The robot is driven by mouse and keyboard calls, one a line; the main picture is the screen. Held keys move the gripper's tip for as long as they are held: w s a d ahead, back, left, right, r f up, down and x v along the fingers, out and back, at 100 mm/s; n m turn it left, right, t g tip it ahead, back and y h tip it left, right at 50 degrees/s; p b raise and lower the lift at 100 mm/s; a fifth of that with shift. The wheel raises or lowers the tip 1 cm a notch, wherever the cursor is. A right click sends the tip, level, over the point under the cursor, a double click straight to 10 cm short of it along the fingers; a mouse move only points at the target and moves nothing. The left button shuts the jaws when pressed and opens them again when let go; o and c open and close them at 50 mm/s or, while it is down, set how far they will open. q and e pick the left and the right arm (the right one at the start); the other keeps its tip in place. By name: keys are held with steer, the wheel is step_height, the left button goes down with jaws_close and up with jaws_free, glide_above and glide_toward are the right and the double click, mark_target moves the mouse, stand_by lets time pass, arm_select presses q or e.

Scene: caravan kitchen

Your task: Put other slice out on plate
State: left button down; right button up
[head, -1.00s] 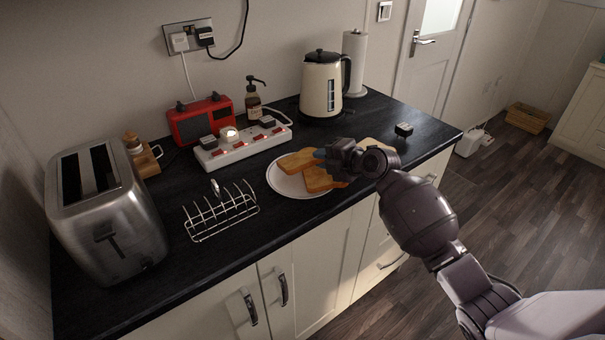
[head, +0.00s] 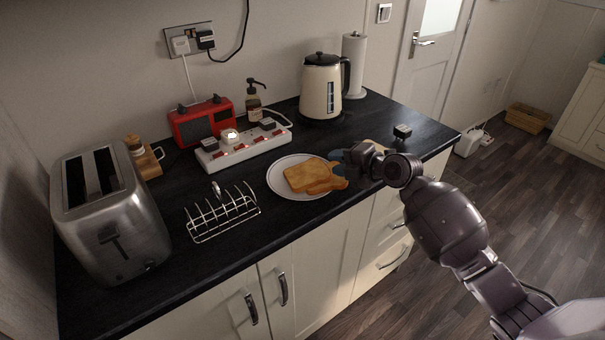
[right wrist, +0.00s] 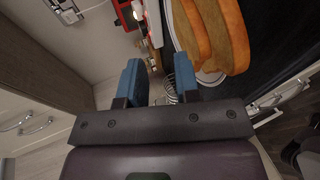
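Two golden toast slices lie overlapping on a white plate (head: 276,187). The upper slice (head: 305,174) lies flat-looking in the middle, and the other slice (head: 336,184) shows beneath its right side. Both slices also show at the upper right of the right wrist view (right wrist: 232,40). My right gripper (head: 343,157) is just right of the plate in the head view. Its blue fingers stand apart with nothing between them in the right wrist view (right wrist: 156,75). The toast rack (head: 224,213) is empty, left of the plate. My left gripper is out of view.
A steel toaster (head: 115,230) stands at the left. Behind the plate are a white power strip (head: 245,147), red radio (head: 203,121), soap bottle (head: 254,104) and kettle (head: 322,88). Counter is clear between rack and plate.

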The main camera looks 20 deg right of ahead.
steer(key=shift+v, duration=1.25)
step_height(320, 180, up, 7)
steer(key=s+d+p, duration=0.1)
steer(key=s+p, duration=0.1)
steer(key=p, duration=0.2)
steer(key=shift+s+d, duration=0.2)
steer(key=shift+d, duration=0.1)
steer(key=s+a+f+m+h, duration=0.1)
steer(key=s+f+m+h, duration=0.6)
steer(key=s+f+m, duration=1.6)
steer(key=s+f, duration=0.1)
steer(key=s, duration=0.3)
steer(key=shift+s+a+f+h, duration=0.2)
steer(key=shift+s+f+h, duration=0.1)
steer(key=shift+s+f, duration=0.1)
